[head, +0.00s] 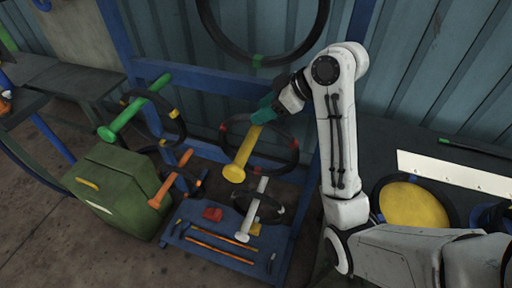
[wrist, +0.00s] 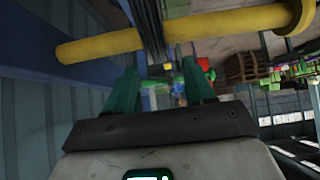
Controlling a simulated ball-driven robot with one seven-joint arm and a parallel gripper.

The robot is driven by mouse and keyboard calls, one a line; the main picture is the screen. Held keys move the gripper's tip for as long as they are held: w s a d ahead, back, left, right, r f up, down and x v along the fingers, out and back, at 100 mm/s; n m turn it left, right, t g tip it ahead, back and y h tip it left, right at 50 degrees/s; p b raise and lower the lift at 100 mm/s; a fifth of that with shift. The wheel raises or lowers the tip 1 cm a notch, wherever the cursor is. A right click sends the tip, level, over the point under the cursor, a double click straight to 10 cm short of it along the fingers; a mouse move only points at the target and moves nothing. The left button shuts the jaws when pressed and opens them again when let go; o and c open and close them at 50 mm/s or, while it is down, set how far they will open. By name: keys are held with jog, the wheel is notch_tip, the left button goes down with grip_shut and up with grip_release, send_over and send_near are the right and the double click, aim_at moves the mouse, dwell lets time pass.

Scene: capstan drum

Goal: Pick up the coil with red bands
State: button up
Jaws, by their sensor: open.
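The coil with red bands (head: 294,143) is a black ring hanging on the yellow peg (head: 235,172) of the blue rack in the head view. In the wrist view a black strand of coil (wrist: 150,30) crosses the yellow peg (wrist: 100,45), just beyond my fingers. My gripper (head: 265,112) is at the top of this coil, close to the peg. In the wrist view its teal fingers (wrist: 161,85) are open, with the strand roughly in line with the gap. I cannot tell whether the strand is between the fingertips.
A green peg (head: 107,132), an orange peg (head: 156,201) and a white peg (head: 243,236) carry other dark coils nearby. A large black ring (head: 207,25) hangs above. A green box (head: 115,190) stands at left. A dark bench with a yellow disc (head: 413,205) is at right.

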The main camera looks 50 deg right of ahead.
aim_at(244, 119)
jog(key=shift+x, duration=1.1)
jog(key=shift+p+x, duration=0.6)
jog(key=shift+x, duration=2.2)
grip_shut()
jog(key=shift+r, duration=0.15)
